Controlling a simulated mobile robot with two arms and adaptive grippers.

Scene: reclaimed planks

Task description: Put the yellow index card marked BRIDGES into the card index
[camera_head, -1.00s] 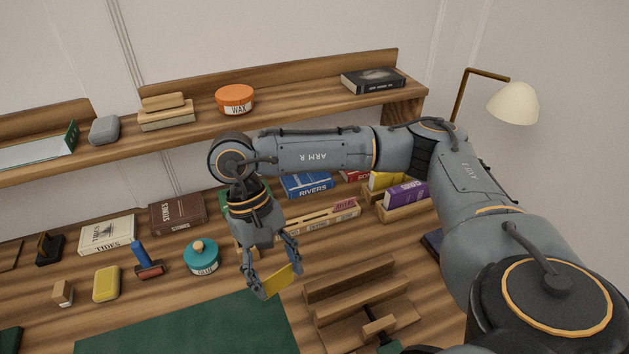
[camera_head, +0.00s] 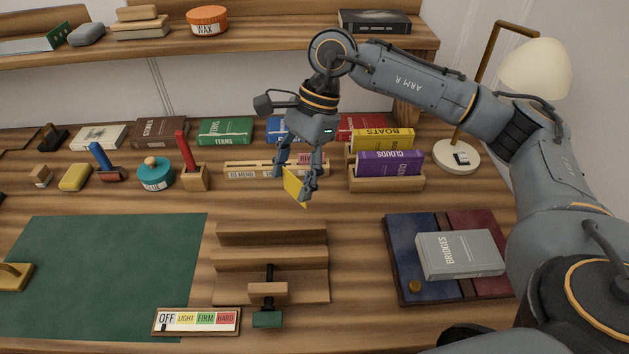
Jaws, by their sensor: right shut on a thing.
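My right gripper (camera_head: 296,178) is shut on a yellow card (camera_head: 293,189), which hangs tilted below its fingers. No writing on the card can be read. The card is above the bench, at the right front of a long, low wooden holder (camera_head: 245,172) with paper labels, one reading TO MEND and a pink one at its right end. This holder looks like the card index; the gripper hides part of its right side. I cannot tell whether card and holder touch. My left gripper is not in view.
A wooden rack (camera_head: 385,184) holds the BOATS and CLOUDS books right of the gripper. A grey BRIDGES book (camera_head: 460,254) lies on a blue and red board. A stepped wooden stand (camera_head: 270,239) is in front. The green mat (camera_head: 100,265) has clear room.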

